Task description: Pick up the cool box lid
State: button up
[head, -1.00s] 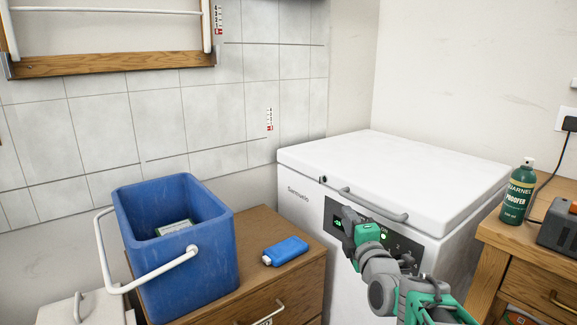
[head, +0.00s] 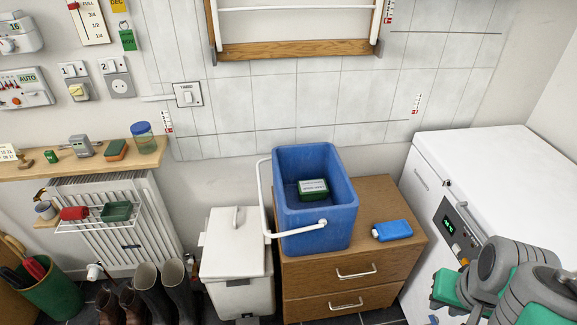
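The blue cool box (head: 318,222) stands open on the wooden drawer unit, its white handle hanging down at the front. A green and white pack (head: 313,187) lies inside it. No blue lid shows. A white lid-like panel with a grey handle (head: 238,243) lies on a white bin left of the drawers; I cannot tell whether it is the cool box lid or the bin's own. My gripper (head: 447,292) is at the lower right in front of the freezer, away from box and panel. Its fingertips are not clear, so I cannot tell its opening.
A blue flask-like pack (head: 392,230) lies on the drawer unit (head: 362,251) right of the cool box. The white chest freezer (head: 500,180) stands at the right. Boots (head: 155,292), a radiator (head: 125,230) and a green bucket (head: 52,292) are at the left.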

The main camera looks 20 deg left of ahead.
aim_at(233, 242)
jog(key=u, duration=1.6)
jog(key=i, duration=0.95)
jog(key=u, duration=2.2)
